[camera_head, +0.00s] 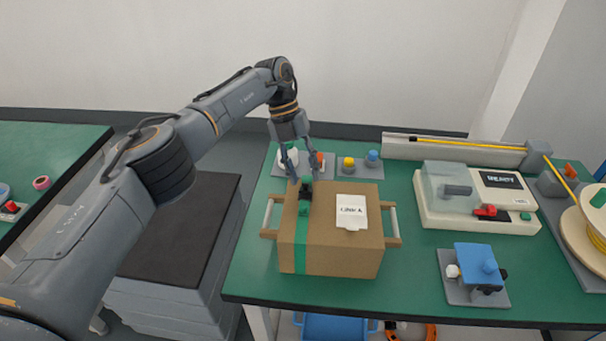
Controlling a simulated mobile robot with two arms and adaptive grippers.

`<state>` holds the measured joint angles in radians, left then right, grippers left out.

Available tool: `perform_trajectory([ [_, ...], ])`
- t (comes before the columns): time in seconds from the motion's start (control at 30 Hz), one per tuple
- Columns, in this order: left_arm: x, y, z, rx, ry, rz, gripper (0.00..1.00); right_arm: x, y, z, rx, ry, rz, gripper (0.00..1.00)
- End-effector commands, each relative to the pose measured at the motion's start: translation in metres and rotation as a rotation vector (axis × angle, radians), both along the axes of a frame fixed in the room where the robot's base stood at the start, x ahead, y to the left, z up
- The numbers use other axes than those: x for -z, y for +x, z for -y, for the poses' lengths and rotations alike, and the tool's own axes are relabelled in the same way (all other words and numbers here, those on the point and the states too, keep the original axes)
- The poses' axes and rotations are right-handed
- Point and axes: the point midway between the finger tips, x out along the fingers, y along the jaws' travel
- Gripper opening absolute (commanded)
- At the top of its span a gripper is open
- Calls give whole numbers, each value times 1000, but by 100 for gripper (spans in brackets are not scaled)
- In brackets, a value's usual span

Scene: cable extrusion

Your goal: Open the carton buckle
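A brown carton (336,258) stands on the green table, with a handle on its left and right sides. A green strap (301,250) runs down its front left and over the top. A dark buckle (305,193) with green parts sits on the strap at the top. My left gripper (303,178) points down over the buckle, its fingers spread apart on either side. Whether the fingers touch the buckle cannot be told. A white label (351,212) lies on the carton top. My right gripper does not show.
The green table (400,270) has free room right of the carton. Colored knobs (349,162) stand behind it. A white machine (480,200), a blue fixture (475,266) and a cable spool (592,235) stand to the right. Dark-topped grey stack (180,235) is at left.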

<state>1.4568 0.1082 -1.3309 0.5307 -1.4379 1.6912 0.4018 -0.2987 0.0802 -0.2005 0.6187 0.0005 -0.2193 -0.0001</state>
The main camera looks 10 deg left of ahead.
Motion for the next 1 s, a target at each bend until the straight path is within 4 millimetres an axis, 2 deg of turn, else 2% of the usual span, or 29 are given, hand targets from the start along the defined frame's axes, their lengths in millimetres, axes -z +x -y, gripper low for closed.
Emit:
perform_trajectory([
  [0.1, -25, 1, 0, 0, -1, 3, 39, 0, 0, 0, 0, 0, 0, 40],
  [0.3, -62, 0, 1, 0, 0, 2, 39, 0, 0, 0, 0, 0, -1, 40],
  [0.5, -82, 0, 1, -1, 0, -1, 39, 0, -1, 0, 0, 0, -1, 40],
  [0.87, -83, 0, 1, 2, -3, -3, 38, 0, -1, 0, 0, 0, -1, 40],
  [0.93, -76, -2, 1, 21, -34, -10, 38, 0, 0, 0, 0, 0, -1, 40],
  [1.0, -61, -8, 2, 67, -114, -21, 38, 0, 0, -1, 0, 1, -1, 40],
])
